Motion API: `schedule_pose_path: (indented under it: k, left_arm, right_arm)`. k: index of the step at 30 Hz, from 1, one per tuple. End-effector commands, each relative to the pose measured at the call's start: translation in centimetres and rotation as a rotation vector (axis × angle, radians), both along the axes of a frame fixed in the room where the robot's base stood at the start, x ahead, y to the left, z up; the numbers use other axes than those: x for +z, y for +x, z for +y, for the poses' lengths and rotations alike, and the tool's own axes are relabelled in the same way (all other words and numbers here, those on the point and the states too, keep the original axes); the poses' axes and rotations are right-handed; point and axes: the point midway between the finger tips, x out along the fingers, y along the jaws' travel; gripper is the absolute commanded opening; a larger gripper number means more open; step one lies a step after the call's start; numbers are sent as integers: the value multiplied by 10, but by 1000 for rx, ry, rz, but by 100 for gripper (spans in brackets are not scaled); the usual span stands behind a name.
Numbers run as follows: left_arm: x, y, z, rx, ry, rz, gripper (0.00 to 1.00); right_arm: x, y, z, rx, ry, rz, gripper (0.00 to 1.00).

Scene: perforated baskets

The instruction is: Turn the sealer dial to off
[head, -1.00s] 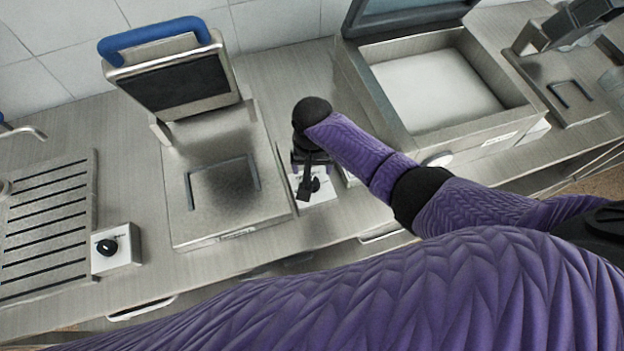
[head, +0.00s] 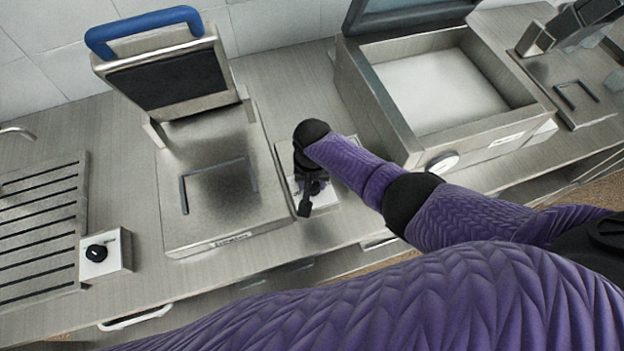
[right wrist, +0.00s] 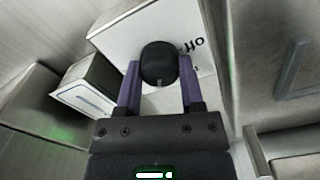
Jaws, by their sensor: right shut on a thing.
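The black round dial (right wrist: 158,64) sits on a white panel (right wrist: 122,32) in the right wrist view. The word "Off" is printed on the panel to the right of the dial. A small pale mark shows on the dial's near side, away from that word. My right gripper (right wrist: 158,72) has its purple fingers on both sides of the dial and is shut on it. In the head view, my right gripper (head: 306,192) points down at the white panel (head: 324,197), and it and the arm hide most of the dial. My left gripper is not in view.
Left of the panel stands a steel machine with a raised, blue-handled lid (head: 145,25). A steel chamber with a white floor (head: 440,90) stands to the right. Another black knob (head: 96,253) on a white box is at the far left. A dark-sided block (right wrist: 88,85) lies close beside the panel.

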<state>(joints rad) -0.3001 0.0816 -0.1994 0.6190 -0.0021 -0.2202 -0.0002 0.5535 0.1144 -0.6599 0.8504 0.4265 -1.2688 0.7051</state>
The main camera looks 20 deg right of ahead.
Motion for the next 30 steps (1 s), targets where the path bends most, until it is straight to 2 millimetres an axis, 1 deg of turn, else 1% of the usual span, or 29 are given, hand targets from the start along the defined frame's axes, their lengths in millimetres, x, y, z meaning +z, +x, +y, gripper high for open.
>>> schedule_pose_path:
  k: [8,14,20,30]
  left_arm:
    - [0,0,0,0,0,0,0]
    - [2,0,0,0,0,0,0]
    - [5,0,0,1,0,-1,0]
    - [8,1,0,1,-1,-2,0]
  right_arm:
    - [0,0,0,20,0,0,0]
    - [0,0,0,110,0,0,0]
    - [1,0,0,275,0,-1,0]
    - [1,0,1,600,1,-1,0]
